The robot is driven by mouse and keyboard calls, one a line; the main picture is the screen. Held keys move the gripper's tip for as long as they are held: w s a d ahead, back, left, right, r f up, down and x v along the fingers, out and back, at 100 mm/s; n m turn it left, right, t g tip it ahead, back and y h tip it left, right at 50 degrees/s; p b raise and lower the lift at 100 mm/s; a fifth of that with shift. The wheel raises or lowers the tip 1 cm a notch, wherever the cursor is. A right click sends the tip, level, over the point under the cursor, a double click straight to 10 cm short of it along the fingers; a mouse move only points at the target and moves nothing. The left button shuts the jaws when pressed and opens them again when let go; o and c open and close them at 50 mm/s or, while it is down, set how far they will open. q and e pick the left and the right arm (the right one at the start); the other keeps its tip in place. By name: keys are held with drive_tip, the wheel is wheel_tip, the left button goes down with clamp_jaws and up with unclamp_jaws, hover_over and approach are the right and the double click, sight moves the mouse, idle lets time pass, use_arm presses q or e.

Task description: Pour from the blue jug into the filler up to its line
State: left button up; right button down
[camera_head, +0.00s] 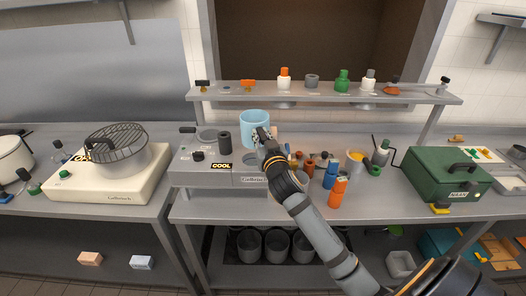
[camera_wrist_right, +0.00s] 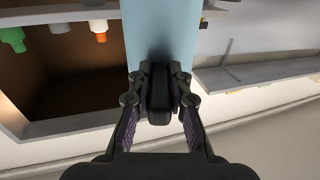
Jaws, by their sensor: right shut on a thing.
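The light blue jug (camera_head: 254,119) is over the right part of a grey machine (camera_head: 202,178) with a "COOL" label, and looks roughly upright. My right gripper (camera_head: 266,138) is at the jug's right side. In the right wrist view the gripper (camera_wrist_right: 160,100) is shut on the jug's dark handle, with the light blue wall (camera_wrist_right: 148,25) beyond it. The fill line and the jug's contents are not visible. My left gripper is out of view.
A shelf (camera_head: 330,97) with several bottles runs behind the machine. Orange and blue bottles (camera_head: 337,191) stand right of my forearm. A green box (camera_head: 445,175) is farther right. A white unit with a wire-topped pot (camera_head: 118,155) is at left.

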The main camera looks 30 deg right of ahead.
drive_tip(key=shift+s+a+f+m+h+b, duration=0.15)
drive_tip(key=shift+a+f+m+h+b, duration=0.2)
drive_tip(key=shift+f+b, duration=0.35)
drive_tip(key=shift+s+h+b, duration=0.1)
drive_tip(key=shift+h+b, duration=0.15)
drive_tip(key=shift+b, duration=0.1)
drive_tip(key=shift+s+r+m+g, duration=0.1)
drive_tip(key=shift+s+m+g, duration=0.05)
drive_tip(key=shift+m+g, duration=0.15)
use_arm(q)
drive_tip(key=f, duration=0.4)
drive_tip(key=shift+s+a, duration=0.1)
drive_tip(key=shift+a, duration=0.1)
use_arm(e)
drive_tip(key=shift+d+r, duration=0.1)
drive_tip(key=shift+d, duration=0.1)
drive_tip(key=shift+d, duration=0.1)
use_arm(q)
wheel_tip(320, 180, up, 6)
drive_tip(key=p, duration=0.6)
use_arm(e)
drive_tip(key=shift+s+d+f+n, duration=0.15)
drive_tip(key=shift+f+n, duration=0.55)
drive_tip(key=shift+n, duration=2.1)
drive_tip(key=shift+d+f+n, duration=0.1)
drive_tip(key=shift+f+n, duration=0.55)
drive_tip(key=shift+n, duration=2.2)
drive_tip(key=shift+s+d+f+n, duration=0.15)
drive_tip(key=shift+f+n, duration=0.55)
drive_tip(key=shift+n, duration=2.1)
